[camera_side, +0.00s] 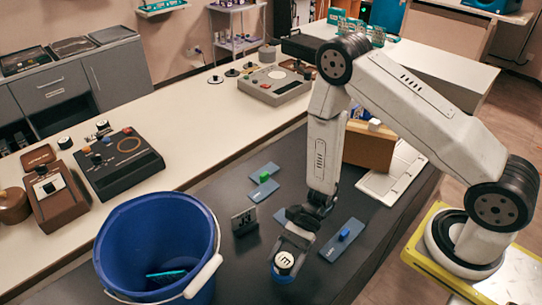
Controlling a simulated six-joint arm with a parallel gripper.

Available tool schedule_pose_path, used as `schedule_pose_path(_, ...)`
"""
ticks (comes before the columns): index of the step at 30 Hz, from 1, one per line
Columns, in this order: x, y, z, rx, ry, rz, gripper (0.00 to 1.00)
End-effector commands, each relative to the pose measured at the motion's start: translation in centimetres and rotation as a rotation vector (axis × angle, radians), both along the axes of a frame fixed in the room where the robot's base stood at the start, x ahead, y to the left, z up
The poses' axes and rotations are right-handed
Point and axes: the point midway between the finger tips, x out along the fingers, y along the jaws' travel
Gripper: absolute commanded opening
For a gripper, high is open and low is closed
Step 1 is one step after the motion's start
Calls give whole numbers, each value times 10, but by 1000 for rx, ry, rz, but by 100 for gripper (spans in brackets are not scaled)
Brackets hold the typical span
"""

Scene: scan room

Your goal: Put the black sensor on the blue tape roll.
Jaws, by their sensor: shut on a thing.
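The black sensor (284,260), a small round piece with a white top and a dark mark, is at the end of my gripper (291,247). My gripper reaches down and left over the dark mat and is shut on the sensor. The blue tape roll (284,277) shows as a blue band directly under the sensor. Whether the sensor touches the roll or hovers just above it cannot be told. The fingertips and most of the roll are partly hidden.
A large blue bucket (125,235) with a white handle stands close on the left. A black block with white markings (244,221) stands behind the sensor. Blue-grey pads (335,250) lie around, one bearing a small blue block (344,235). A cardboard box (368,150) stands behind my arm.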

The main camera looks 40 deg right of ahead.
Motion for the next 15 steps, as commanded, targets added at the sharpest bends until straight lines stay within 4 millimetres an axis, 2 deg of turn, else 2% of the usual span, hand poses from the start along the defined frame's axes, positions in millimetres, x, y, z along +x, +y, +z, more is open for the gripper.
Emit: schedule_pose_path(15,0,0,-7,1,0,0,8)
